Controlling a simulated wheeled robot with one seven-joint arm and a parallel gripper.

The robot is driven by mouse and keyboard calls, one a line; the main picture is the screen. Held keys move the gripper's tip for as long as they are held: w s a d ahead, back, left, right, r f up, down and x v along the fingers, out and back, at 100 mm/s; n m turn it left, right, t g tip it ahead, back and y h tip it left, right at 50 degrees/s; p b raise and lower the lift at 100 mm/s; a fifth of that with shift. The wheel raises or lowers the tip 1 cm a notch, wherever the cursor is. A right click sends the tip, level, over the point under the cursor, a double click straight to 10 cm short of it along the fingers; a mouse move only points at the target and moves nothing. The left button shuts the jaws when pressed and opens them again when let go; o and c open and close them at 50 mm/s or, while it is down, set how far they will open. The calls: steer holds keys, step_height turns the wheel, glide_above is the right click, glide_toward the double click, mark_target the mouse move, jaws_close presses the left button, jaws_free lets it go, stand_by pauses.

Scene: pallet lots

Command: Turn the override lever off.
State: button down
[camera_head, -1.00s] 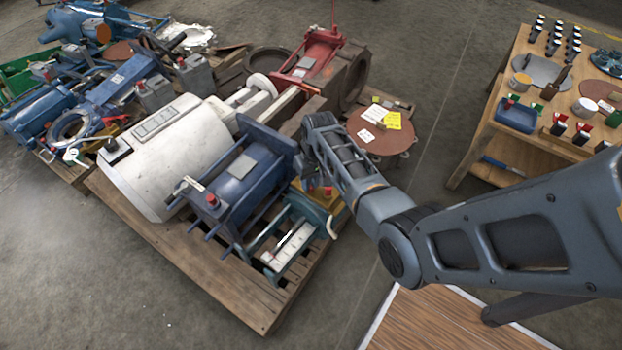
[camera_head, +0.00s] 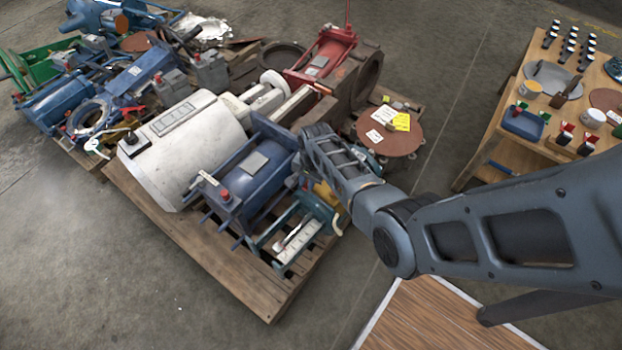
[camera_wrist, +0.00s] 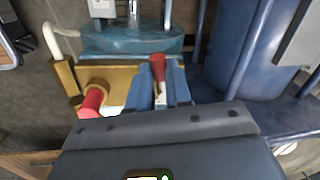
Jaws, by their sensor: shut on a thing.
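A lever with a red grip (camera_wrist: 158,66) stands between the two blue fingers of my gripper (camera_wrist: 161,88) in the wrist view. The fingers are shut on it, and its lower part is mostly hidden between them. A brass-yellow bracket (camera_wrist: 118,76) is just left of the fingers, with a second red knob or handle (camera_wrist: 92,101) on its lower left. In the head view the yellow part (camera_head: 326,192) shows beside the blue machine (camera_head: 245,183). My gripper is hidden there behind my arm. I cannot tell the lever's on or off position.
A teal round housing (camera_wrist: 135,42) lies just beyond the fingers, and blue machine bars (camera_wrist: 245,50) stand close on the right. A white cylinder (camera_head: 190,148) shares the wooden pallet (camera_head: 262,305). A workbench (camera_head: 500,140) is at right. Bare floor is at front left.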

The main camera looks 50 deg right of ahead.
mark_target(307, 184)
steer(key=shift+w+m, duration=0.25)
steer(key=shift+m, duration=0.45)
steer(key=shift+w+m, duration=0.25)
steer(key=shift+m, duration=0.45)
steer(key=c, duration=1.1)
jaws_free()
steer(key=shift+o, duration=0.2)
steer(key=r+p, duration=0.1)
steer(key=r, duration=0.1)
steer(key=r+p, duration=0.1)
steer(key=r, duration=0.2)
steer(key=s+r+p, duration=0.1)
steer(key=r, duration=0.1)
steer(key=shift+r, duration=0.35)
